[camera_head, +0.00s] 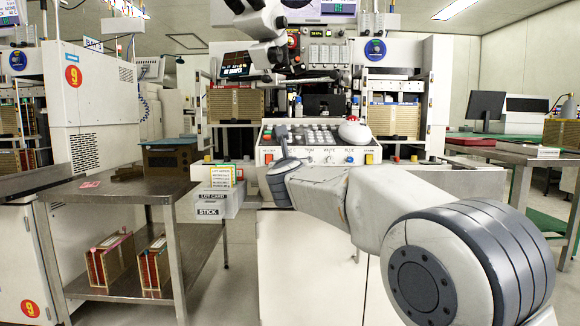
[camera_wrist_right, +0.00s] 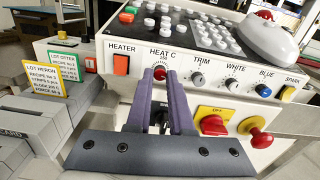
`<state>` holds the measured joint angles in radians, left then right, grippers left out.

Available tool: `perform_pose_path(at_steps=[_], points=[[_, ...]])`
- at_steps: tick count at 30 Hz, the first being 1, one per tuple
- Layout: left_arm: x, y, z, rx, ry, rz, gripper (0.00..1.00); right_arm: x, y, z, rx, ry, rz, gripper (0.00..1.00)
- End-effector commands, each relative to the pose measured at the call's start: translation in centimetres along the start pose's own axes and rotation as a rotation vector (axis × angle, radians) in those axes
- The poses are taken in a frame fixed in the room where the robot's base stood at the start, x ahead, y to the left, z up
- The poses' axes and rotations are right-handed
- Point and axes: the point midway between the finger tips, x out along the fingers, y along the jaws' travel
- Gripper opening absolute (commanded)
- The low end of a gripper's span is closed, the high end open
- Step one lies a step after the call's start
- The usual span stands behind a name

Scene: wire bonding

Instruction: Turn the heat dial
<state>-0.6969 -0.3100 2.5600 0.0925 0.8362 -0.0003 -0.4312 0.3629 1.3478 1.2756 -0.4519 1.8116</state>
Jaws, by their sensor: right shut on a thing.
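The heat dial (camera_wrist_right: 160,73) sits on the sloping cream front panel, under the label HEAT C. My right gripper (camera_wrist_right: 162,82) is shut on it in the wrist view, one dark finger on each side. Only a small part of the dial shows between the fingertips. In the head view my right gripper (camera_head: 282,136) reaches the left part of the console front, and the dial is hidden there. My left gripper is not in view.
TRIM (camera_wrist_right: 197,79) and WHITE (camera_wrist_right: 231,84) knobs sit to the right of the dial, an orange HEATER switch (camera_wrist_right: 121,65) to its left. A red-and-yellow rotary switch (camera_wrist_right: 214,122) and red push button (camera_wrist_right: 262,138) stick out below. A grey bin (camera_head: 222,202) stands left of the console.

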Motion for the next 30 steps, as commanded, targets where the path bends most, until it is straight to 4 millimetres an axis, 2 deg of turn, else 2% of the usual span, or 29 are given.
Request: perform_pose_path(at_steps=[13, 14, 15, 16, 26, 30], points=[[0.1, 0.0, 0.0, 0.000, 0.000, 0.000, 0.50, 0.1, 0.0, -0.3, 0.009, 0.005, 0.000, 0.00], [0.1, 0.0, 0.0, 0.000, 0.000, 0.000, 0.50, 0.1, 0.0, -0.3, 0.009, 0.005, 0.000, 0.24], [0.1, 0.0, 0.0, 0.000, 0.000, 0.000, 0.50, 0.1, 0.0, -0.2, 0.009, 0.004, 0.000, 0.39], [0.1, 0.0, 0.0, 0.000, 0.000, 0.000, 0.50, 0.1, 0.0, -0.2, 0.009, 0.004, 0.000, 0.50], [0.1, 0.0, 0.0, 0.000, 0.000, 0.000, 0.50, -0.1, 0.0, -0.1, 0.009, 0.001, 0.000, 0.50], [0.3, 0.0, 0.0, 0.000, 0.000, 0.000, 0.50, -1.3, 0.1, 0.0, 0.010, 0.001, 0.002, 0.50]])
